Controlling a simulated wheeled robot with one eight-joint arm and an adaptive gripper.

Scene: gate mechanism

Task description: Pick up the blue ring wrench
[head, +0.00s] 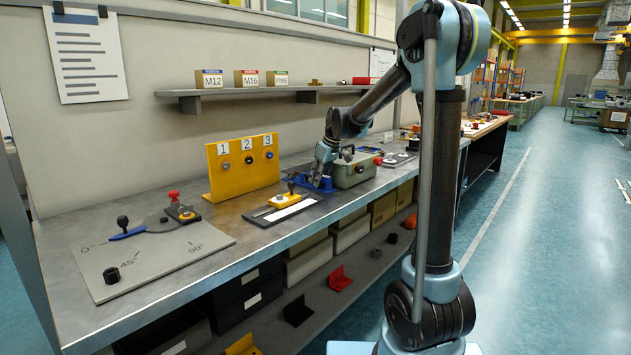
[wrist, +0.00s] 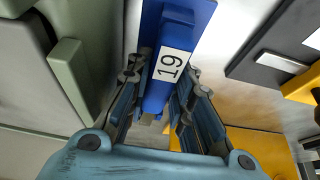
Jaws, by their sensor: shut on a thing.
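A blue piece with a white label reading 19 (wrist: 172,65) lies between the fingers of my gripper (wrist: 158,120) in the wrist view. I take it for the blue ring wrench, though its ring shape cannot be made out. The gripper's fingers are closed in on both sides of its lower part. In the head view my gripper (head: 321,178) is low over the bench, at a blue object (head: 326,186) beside the green-grey box. The gripper hides part of that object, so wrench and any holder cannot be told apart.
The green-grey box (head: 353,172) stands close right of my gripper. A yellow numbered panel (head: 243,170) and a dark plate with a yellow slider (head: 262,200) are to its left. A grey angle plate with a blue lever (head: 128,234) is at the bench's near end. A shelf (head: 270,90) runs above.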

